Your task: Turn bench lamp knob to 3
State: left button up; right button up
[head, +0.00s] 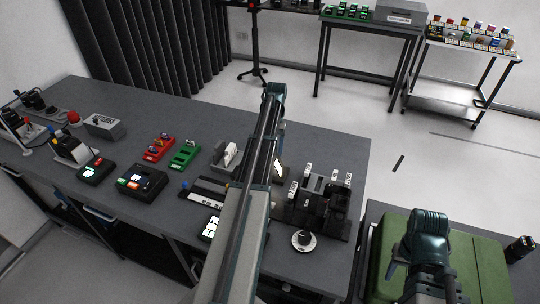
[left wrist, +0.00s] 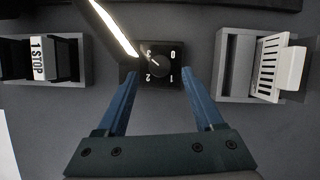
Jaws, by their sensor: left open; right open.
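In the left wrist view the knob (left wrist: 158,63) sits on a small dark box with the numerals 0, 1, 2 and 3 around it. A pale mark on the knob seems to point to the upper left, toward the 3, but it is small. My left gripper (left wrist: 169,97) is open, with one finger on each side of the box's near part, empty between. Contact with the knob cannot be told. A bright lamp bar (left wrist: 112,27) slants past its upper left; the lamp also glows in the head view (head: 278,166). My right gripper (head: 428,262) is at lower right, fingers not distinct.
Grey holders flank the knob box: one with a "1 STOP" block (left wrist: 44,58), one with a white vented block (left wrist: 271,67). On the bench (head: 335,150) are a white dial with black knob (head: 303,240), black racks and red and green trays.

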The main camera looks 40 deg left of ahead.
pick_arm(q)
jog(key=p+v, duration=0.9)
jog(key=v, duration=0.1)
jog(key=shift+w+r, duration=0.2)
jog(key=shift+r, duration=0.15)
jog(key=shift+a, duration=0.1)
jog(key=s+a+n+t+h, duration=0.2)
jog(key=s+n+t, duration=0.4)
jog(key=n, duration=1.2)
jog(key=shift+s+a, duration=0.45)
jog(key=shift+s, duration=0.65)
jog(key=shift+f, duration=0.15)
